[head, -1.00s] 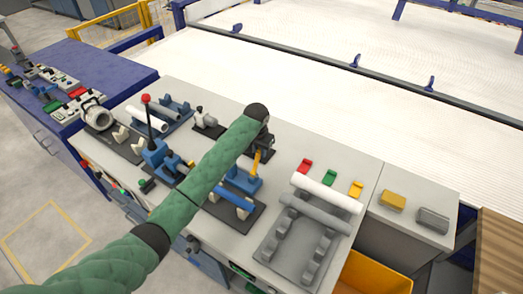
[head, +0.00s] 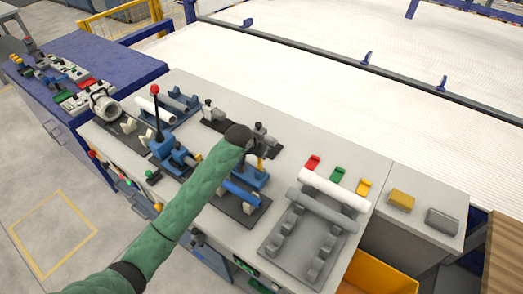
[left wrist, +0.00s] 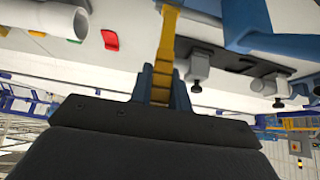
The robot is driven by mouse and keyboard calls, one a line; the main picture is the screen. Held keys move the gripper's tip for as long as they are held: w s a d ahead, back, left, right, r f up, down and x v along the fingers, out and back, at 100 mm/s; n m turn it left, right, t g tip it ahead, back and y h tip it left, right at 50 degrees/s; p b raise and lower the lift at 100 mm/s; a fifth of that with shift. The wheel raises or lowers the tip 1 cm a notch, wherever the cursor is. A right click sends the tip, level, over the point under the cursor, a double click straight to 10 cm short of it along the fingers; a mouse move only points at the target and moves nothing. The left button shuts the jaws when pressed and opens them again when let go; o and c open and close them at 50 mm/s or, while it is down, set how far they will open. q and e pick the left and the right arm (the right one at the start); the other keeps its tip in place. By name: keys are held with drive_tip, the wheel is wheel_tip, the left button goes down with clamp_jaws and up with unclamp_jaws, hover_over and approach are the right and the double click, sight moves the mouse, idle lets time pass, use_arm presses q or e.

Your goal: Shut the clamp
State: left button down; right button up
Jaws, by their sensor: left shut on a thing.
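The clamp (head: 247,176) is a blue fixture on a dark base plate with a yellow handle (head: 260,164). A blue pipe (head: 240,194) lies at it. My left gripper (head: 254,150) is at the handle, partly hidden by its own wrist in the head view. In the left wrist view, the gripper (left wrist: 160,88) is shut on the yellow handle (left wrist: 166,40), which runs up between the fingers. A blue part at the upper right (left wrist: 250,30) looks like clamp structure. My right gripper is not in view.
A grey rack (head: 300,240) with a white pipe (head: 335,190) and a grey pipe (head: 322,210) stands right of the clamp. Red (head: 312,162), green (head: 338,173) and yellow (head: 364,187) blocks lie behind it. A red-knobbed lever (head: 156,115) stands left.

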use_arm(q)
drive_tip(key=shift+r, duration=0.1)
drive_tip(key=c, duration=1.3)
unclamp_jaws()
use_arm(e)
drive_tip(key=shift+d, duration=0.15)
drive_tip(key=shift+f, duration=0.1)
use_arm(q)
drive_tip(key=shift+s+a+r+b, duration=0.15)
drive_tip(key=shift+s+b, duration=0.05)
drive_tip(key=shift+b, duration=0.1)
drive_tip(key=b+v, duration=0.3)
drive_tip(key=v, duration=0.4)
drive_tip(key=shift+r, duration=0.2)
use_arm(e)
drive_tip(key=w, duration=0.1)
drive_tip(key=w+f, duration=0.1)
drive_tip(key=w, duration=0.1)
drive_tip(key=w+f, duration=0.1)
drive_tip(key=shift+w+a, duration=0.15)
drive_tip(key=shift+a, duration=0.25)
use_arm(q)
drive_tip(key=shift+s, duration=0.1)
